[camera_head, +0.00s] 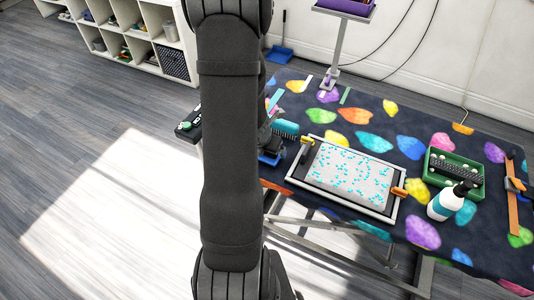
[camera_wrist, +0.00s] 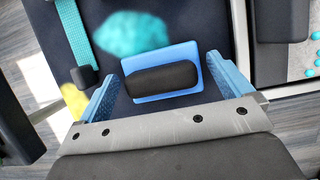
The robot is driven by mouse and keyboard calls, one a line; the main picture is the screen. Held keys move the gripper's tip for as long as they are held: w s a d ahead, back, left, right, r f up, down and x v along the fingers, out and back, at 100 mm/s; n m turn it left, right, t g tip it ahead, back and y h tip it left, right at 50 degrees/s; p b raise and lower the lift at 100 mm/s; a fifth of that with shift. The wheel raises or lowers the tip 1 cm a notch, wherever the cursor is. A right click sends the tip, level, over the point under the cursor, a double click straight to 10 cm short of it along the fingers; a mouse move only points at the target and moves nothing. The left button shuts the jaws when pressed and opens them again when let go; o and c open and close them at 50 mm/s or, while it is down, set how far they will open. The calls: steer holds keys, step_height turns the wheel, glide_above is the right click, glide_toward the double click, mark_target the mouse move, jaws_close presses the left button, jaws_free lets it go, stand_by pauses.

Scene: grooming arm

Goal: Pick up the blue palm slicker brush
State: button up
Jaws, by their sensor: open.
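The blue palm slicker brush (camera_wrist: 162,78) lies on the dark patterned table cover in the wrist view. It is a flat blue rectangle with a black rounded grip on top, slightly tilted in the picture. My gripper (camera_wrist: 163,70) is open, with one blue finger to the left of the brush and one to the right. Gaps show between the brush and both fingers. In the head view my arm hides much of this spot; a blue patch (camera_head: 270,157) shows beside it, and I cannot tell whether it is the brush or a finger.
A teal-and-black tool (camera_wrist: 78,40) lies left of the brush. A framed tray (camera_head: 292,180) with a speckled pad is to the right. Farther right are a green crate (camera_head: 433,178), a white pump bottle (camera_head: 440,207) and an orange strap (camera_head: 512,205). A post stand (camera_head: 335,60) rises behind.

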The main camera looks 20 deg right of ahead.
steer(key=shift+f, duration=0.1)
steer(key=c, duration=0.8)
steer(key=shift+r, duration=0.2)
steer(key=shift+c, duration=0.2)
steer(key=shift+r, duration=0.65)
steer(key=r, duration=0.3)
steer(key=shift+s+d, duration=0.2)
steer(key=s+d+r, duration=0.6)
steer(key=s, duration=0.3)
steer(key=shift+r, duration=0.2)
steer(key=shift+s+d, duration=0.1)
steer(key=shift+o, duration=1.4)
steer(key=shift+c, duration=0.3)
